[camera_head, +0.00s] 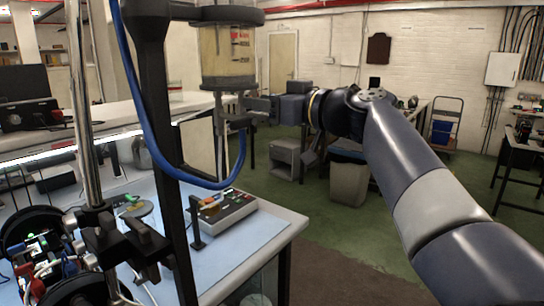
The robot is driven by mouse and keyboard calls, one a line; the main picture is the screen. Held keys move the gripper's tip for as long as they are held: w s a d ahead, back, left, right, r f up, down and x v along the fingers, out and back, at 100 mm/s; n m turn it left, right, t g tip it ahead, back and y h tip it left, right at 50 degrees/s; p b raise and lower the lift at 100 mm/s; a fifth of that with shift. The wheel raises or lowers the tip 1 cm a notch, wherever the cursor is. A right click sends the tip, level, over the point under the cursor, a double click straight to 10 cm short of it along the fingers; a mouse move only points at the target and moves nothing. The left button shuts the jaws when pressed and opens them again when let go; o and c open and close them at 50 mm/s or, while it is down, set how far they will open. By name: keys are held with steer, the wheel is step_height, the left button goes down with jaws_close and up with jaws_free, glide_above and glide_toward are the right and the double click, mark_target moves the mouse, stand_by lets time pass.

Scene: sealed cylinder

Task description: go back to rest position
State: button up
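My gripper (251,105) is at the end of my grey arm, which reaches in from the lower right. It points left, right by the metal fitting under the sealed cylinder (228,55). The cylinder is clear with a yellowish inside, red and black markings and dark end rings. It hangs upright beside a dark post. The fingertips overlap the fitting and are too small to tell whether they touch it or are open or shut.
A blue hose (150,130) loops from the top to below the fitting. A dark vertical post (168,140) stands left of it. The workbench (255,245) holds a control box (228,212) and wired equipment. Green floor (330,215) is open behind my arm.

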steer(key=shift+f+b, duration=0.15)
steer(key=shift+b, duration=0.4)
steer(key=b+v, duration=0.3)
steer(key=v, duration=0.8)
steer(key=p+x, duration=0.1)
steer(key=x, duration=0.2)
steer(key=p+x, duration=0.1)
steer(key=x, duration=0.3)
steer(key=p+x, duration=0.2)
steer(key=x, duration=0.2)
steer(key=shift+a+r, duration=0.15)
steer(key=shift+r, duration=0.2)
steer(key=p, duration=0.1)
steer(key=m+p, duration=0.1)
steer(key=shift+d+r+p, duration=0.1)
steer(key=shift+d+p, duration=0.15)
steer(key=shift+p, duration=0.15)
steer(key=shift+w+m+p, duration=0.2)
steer(key=shift+m+p, duration=0.2)
steer(key=shift+p, duration=0.85)
steer(key=m+p, duration=0.1)
steer(key=p, duration=0.3)
steer(key=shift+w+d, duration=0.1)
steer(key=shift+d, duration=0.05)
